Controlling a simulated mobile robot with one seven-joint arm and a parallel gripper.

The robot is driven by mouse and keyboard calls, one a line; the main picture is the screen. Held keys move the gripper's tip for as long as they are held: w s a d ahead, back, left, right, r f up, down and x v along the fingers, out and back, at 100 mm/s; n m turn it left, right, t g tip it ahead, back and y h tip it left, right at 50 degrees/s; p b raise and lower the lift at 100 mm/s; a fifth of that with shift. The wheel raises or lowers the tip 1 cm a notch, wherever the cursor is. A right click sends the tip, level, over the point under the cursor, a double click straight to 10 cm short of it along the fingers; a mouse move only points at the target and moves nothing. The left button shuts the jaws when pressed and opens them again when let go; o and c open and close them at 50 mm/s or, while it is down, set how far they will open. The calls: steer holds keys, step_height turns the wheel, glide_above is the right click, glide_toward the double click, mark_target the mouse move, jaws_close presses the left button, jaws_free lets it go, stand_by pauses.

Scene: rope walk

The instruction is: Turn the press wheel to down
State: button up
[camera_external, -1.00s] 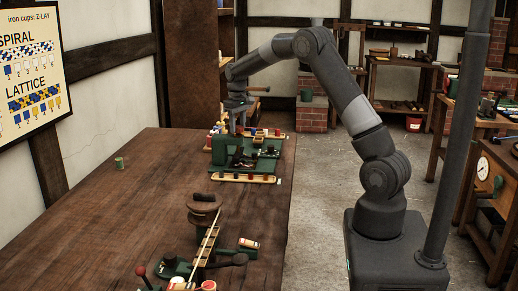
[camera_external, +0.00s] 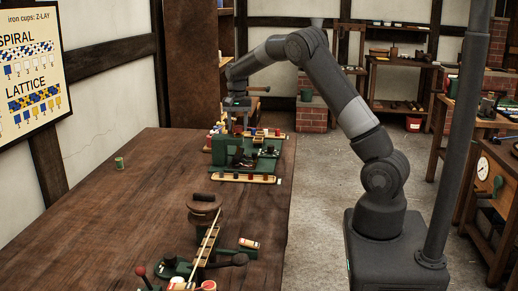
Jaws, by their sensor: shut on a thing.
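The green press (camera_external: 232,158) stands at the far right part of the long wooden table, with a post rising from it. My gripper (camera_external: 237,104) points down at the top of that post and is shut on what appears to be the press wheel. The fingers and wheel are small and dark here, so the wheel's rim and exact angle cannot be made out. A brown bar (camera_external: 259,90) sticks out to the right at gripper height; I cannot tell whether it belongs to the wheel.
The wooden table (camera_external: 120,215) is mostly clear at left, with a small green spool (camera_external: 119,163). Narrow trays of cups (camera_external: 243,178) flank the press. A brown round-topped device (camera_external: 204,210) and a red-knobbed lever (camera_external: 141,271) stand nearer. A dark cabinet (camera_external: 184,60) stands behind.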

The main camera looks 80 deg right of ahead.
mark_target(238, 127)
steer(key=shift+m, duration=1.6)
steer(key=o, duration=1)
steer(key=shift+r, duration=0.1)
step_height(238, 127, up, 11)
steer(key=shift+f, duration=0.2)
